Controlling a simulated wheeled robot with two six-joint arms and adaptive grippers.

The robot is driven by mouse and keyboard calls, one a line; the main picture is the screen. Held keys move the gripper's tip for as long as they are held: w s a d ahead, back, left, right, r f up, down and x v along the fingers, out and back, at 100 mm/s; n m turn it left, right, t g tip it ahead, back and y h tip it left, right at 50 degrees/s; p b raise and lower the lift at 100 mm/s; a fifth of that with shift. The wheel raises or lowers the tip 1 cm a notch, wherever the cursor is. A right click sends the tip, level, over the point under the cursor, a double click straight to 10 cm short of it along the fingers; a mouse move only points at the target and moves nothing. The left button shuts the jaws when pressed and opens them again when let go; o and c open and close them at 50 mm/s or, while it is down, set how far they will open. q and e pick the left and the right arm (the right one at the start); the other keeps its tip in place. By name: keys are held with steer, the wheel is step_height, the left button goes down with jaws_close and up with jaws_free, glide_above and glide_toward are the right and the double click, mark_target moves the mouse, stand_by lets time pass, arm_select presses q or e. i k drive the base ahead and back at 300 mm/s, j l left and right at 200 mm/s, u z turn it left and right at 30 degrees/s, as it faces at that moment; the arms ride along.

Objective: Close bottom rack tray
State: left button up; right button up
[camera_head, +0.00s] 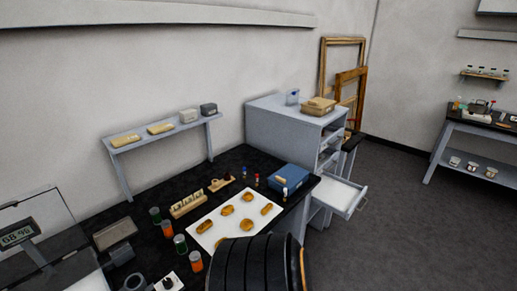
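The grey rack (285,125) stands against the back wall at the right end of the black worktable. Its lowest visible tray (343,194) is pulled out to the right, with a pale inside and a handle at its outer front edge. The slots above it show on the rack's right face, with no tray sticking out of them. The tray's left side is partly hidden behind the table end and the blue box. Neither of my grippers' fingers shows in this view.
The black worktable (145,205) carries a white sheet with gold pieces (222,228), jars and a blue box (288,178). A wooden block (318,106) lies on the rack. Frames lean behind it. Floor right of the tray (420,220) is clear; another bench stands far right.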

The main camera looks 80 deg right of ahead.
mark_target(340, 196)
steer(key=z, duration=3.75)
steer(key=i+l+u, duration=0.15)
steer(key=i, duration=0.45)
steer(key=i+l+u, duration=0.2)
steer(key=i, duration=0.35)
steer(key=i+l+u, duration=0.15)
steer(key=i+l, duration=0.2)
steer(key=i, duration=0.2)
steer(key=i+l+u, duration=0.2)
steer(key=i+l, duration=0.15)
steer(key=i, duration=0.2)
